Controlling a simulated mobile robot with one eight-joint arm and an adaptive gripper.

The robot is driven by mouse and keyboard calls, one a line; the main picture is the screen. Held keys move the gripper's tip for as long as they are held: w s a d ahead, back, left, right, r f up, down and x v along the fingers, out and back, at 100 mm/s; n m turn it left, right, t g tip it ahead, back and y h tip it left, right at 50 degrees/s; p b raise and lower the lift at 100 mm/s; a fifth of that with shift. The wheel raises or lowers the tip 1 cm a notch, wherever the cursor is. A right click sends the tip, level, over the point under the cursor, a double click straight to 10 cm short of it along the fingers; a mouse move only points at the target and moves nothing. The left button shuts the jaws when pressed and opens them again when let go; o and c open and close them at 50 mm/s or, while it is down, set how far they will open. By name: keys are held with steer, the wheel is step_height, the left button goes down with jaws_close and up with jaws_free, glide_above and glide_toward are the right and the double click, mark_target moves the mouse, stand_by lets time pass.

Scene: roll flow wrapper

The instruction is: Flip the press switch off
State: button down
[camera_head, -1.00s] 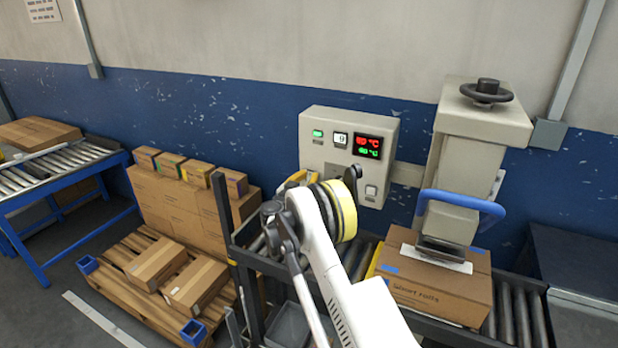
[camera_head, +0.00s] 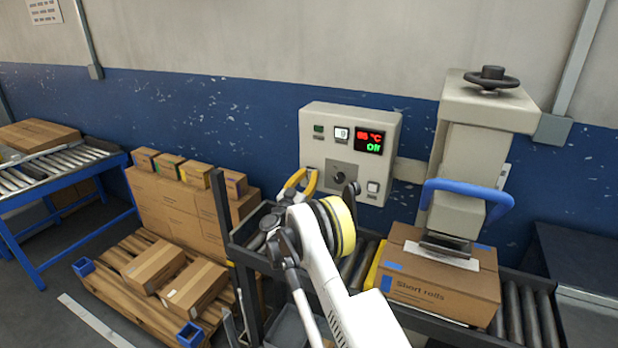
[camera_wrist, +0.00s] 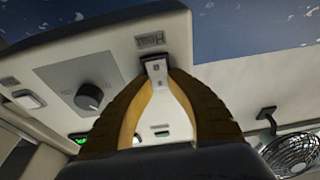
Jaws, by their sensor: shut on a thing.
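The grey control panel (camera_head: 322,152) is mounted on the blue-and-grey wall. My gripper (camera_head: 304,184) is at its lower left, where it hides the press switch in the head view. In the wrist view my gripper (camera_wrist: 156,62) is shut on the press switch (camera_wrist: 158,72), with its yellow-brown fingers meeting at the small pale switch marked 0. The panel's display (camera_head: 369,142) has a red number on top and a green "Off" below. The small green lamp (camera_head: 318,129) at the panel's upper left looks dim.
A rotary knob (camera_wrist: 88,97) sits close beside the fingers on the panel, and a white button (camera_head: 373,187) is at its lower right. The press (camera_head: 462,170) with a blue handle stands to the right over a carton (camera_head: 440,290) on rollers.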

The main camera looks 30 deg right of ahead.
steer(key=c, duration=1.2)
jaws_free()
steer(key=shift+d, duration=0.1)
steer(key=v, duration=1.2)
